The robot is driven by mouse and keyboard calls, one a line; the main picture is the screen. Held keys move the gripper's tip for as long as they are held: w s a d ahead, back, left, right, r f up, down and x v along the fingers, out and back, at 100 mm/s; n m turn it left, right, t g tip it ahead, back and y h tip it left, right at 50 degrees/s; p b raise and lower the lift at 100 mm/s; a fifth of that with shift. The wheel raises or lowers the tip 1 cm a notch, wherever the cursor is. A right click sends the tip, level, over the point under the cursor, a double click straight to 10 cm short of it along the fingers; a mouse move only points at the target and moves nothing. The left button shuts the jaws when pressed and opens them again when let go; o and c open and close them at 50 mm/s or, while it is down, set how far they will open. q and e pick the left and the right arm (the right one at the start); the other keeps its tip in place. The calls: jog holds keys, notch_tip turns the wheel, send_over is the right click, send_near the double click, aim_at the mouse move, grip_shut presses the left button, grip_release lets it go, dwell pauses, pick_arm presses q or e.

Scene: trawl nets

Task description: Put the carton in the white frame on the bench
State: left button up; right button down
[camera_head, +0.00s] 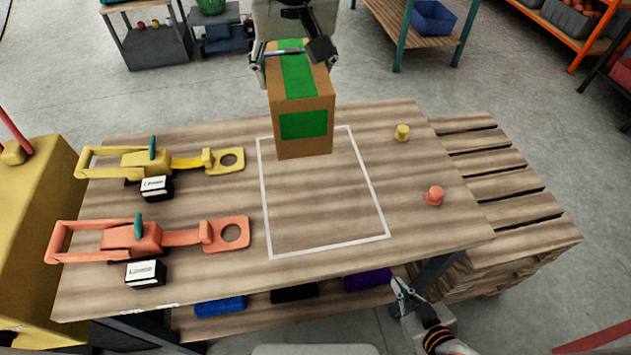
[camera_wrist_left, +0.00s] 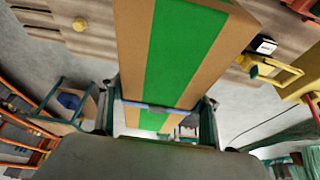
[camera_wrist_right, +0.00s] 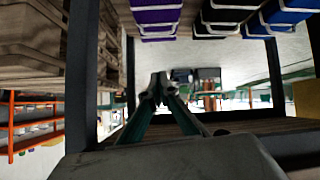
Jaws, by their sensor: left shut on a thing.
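A brown carton (camera_head: 303,145) with green panels is upright at the far part of the bench (camera_head: 230,290). Its lower end overlaps the far part of the white frame (camera_head: 378,205) outlined on the bench top. I cannot tell whether its base touches the wood. My left gripper (camera_head: 292,53) is shut on the carton's upper part, with a finger on each side; the carton also fills the upper middle of the left wrist view (camera_wrist_left: 190,45). My right gripper (camera_head: 402,287) is empty at the bench's near right side; its fingertips meet in the right wrist view (camera_wrist_right: 159,82).
Yellow (camera_head: 128,161) and orange (camera_head: 135,238) strap tools lie left of the frame. A yellow knob (camera_head: 402,132) and an orange one (camera_head: 434,195) stand right of it. Pallets (camera_head: 500,185) adjoin the right edge. The frame's near part is clear.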

aim_at(315, 70)
pick_arm(q)
jog(key=d, duration=0.2)
jog(key=d+r, duration=0.1)
jog(key=shift+s, duration=0.4)
jog(key=shift+s+d+f, duration=0.1)
jog(key=shift+s+d, duration=0.05)
jog(key=shift+d, duration=0.05)
jog(key=shift+f+b, duration=1.35)
jog(key=shift+f, duration=8.5)
